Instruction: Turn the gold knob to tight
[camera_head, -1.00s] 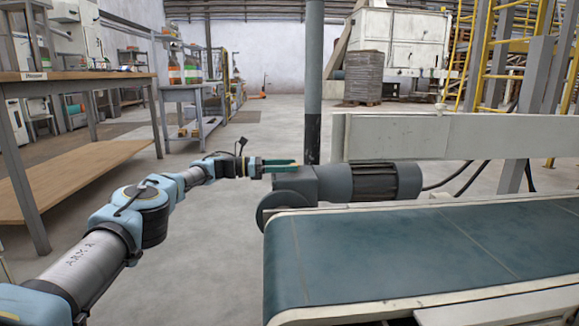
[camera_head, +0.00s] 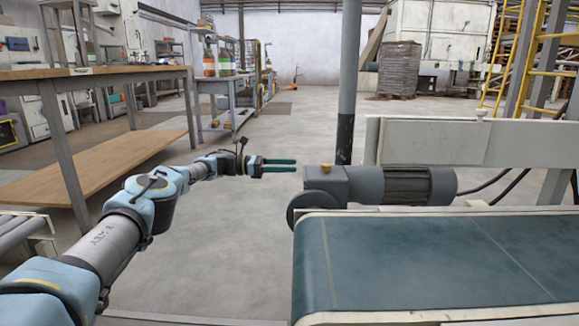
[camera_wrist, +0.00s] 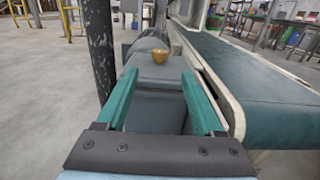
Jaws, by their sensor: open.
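The gold knob (camera_head: 326,168) is small and sits on top of the grey gearbox end of the conveyor motor (camera_head: 408,186). No marking on the knob can be read.
The green conveyor belt (camera_head: 430,255) lies in front of the motor. A dark-based post (camera_head: 346,125) rises close behind the gearbox, and a pale rail (camera_head: 440,142) runs behind the motor. A wooden-topped bench (camera_head: 95,72) stands left. Floor between is clear.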

